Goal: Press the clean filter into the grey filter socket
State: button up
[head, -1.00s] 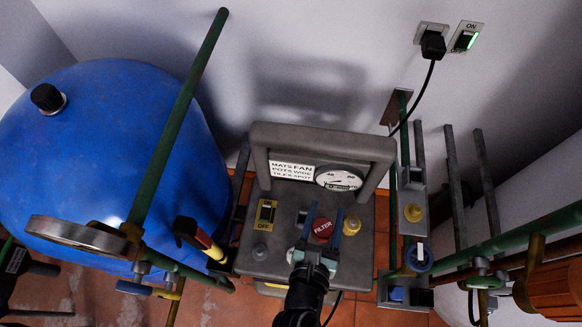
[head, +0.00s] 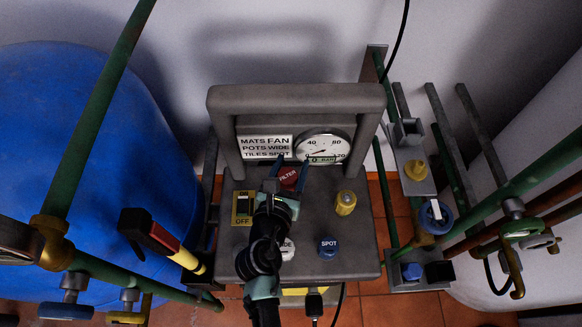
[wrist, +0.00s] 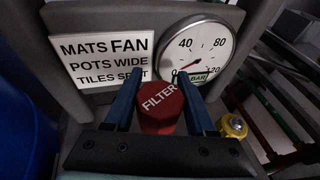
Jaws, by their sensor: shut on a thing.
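A red block lettered FILTER (head: 289,178) is between the fingers of my gripper (head: 287,180), above the back part of the grey machine top. In the wrist view the red filter (wrist: 160,108) faces me between the two blue fingers of my gripper (wrist: 162,100). My gripper is shut on it. The underside of the filter is hidden, so I cannot tell whether it touches anything. I see no socket under it; a small open grey box-like fitting (head: 407,131) stands on a plate to the right, and I cannot tell whether it is the filter socket.
The machine top (head: 365,235) carries an ON/OFF switch (head: 242,208), a yellow knob (head: 345,203) and a blue SPOT knob (head: 328,248). A grey frame (head: 295,98) with a gauge (head: 323,146) rises behind. A blue tank (head: 70,150) stands left; green pipes (head: 500,205) run right.

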jog(key=shift+r+p, duration=0.15)
jog(key=shift+p, duration=0.25)
notch_tip(320, 180, down, 6)
jog(key=b, duration=0.5)
jog(key=shift+s+f, duration=0.1)
jog(key=shift+f, duration=2.3)
dwell(2.0)
jog(key=o, duration=1.2)
jog(key=shift+f, duration=0.1)
jog(key=p+v, duration=0.1)
jog(key=v, duration=0.5)
jog(key=p+v, duration=0.1)
jog(key=v, duration=0.6)
jog(key=shift+r, duration=0.2)
